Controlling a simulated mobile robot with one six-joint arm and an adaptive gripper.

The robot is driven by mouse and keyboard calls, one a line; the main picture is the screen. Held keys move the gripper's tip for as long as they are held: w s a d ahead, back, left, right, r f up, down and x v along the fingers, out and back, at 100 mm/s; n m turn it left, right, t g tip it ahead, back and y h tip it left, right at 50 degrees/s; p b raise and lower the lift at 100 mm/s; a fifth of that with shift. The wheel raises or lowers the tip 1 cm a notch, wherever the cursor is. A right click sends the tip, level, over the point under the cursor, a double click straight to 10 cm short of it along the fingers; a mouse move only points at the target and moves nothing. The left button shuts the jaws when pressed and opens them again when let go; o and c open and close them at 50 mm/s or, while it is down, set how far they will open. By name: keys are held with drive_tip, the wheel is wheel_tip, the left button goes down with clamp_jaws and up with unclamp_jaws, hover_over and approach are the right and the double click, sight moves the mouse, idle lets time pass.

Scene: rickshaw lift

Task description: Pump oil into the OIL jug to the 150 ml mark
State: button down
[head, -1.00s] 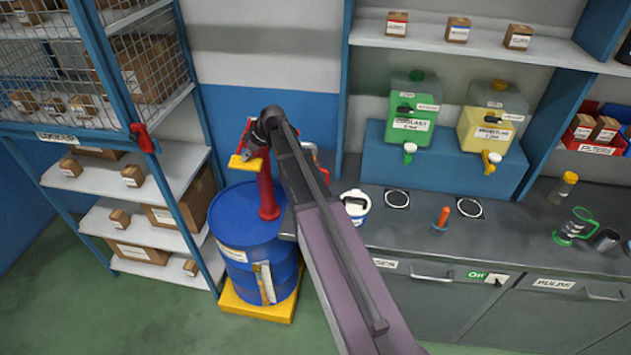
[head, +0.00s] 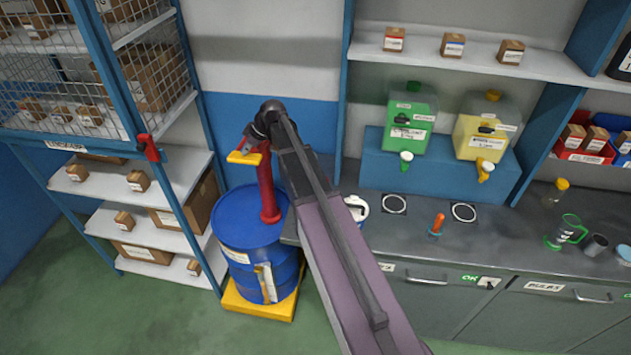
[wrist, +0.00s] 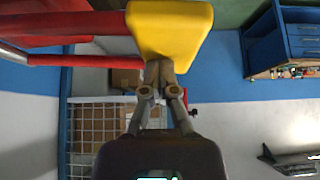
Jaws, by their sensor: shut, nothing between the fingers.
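The blue drum (head: 240,225) stands on a yellow base left of the bench. A red pump (head: 268,190) rises from its top. The pump's yellow handle pad (head: 243,158) sits at upper left; it also shows in the wrist view (wrist: 172,30) with red bars leading left. My gripper (head: 249,147) is shut and empty, its fingertips (wrist: 160,72) at the pad's edge, seemingly touching it. No jug labelled OIL can be made out. A white container with a blue rim (head: 358,210) is partly hidden behind my arm. A clear jug with green trim (head: 568,231) stands at bench right.
The grey bench (head: 400,235) holds an orange-handled tool (head: 437,224) and a grey cup (head: 595,246). Green (head: 408,135) and yellow (head: 484,135) dispensers stand on a blue riser. A shelving rack (head: 180,170) is close left of the drum. My arm crosses the middle of the head view.

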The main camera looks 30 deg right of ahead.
drive_tip(key=shift+r+p, duration=2.3)
drive_tip(key=shift+r, duration=0.35)
drive_tip(key=shift+f+b, duration=0.25)
drive_tip(key=shift+b, duration=0.05)
drive_tip(key=shift+f+b, duration=5.15)
drive_tip(key=shift+r, duration=0.1)
wheel_tip(320, 180, up, 11)
drive_tip(key=p, duration=1)
drive_tip(key=shift+f+p, duration=0.2)
drive_tip(key=shift+p, duration=0.2)
wheel_tip(320, 180, up, 6)
drive_tip(key=p, duration=0.6)
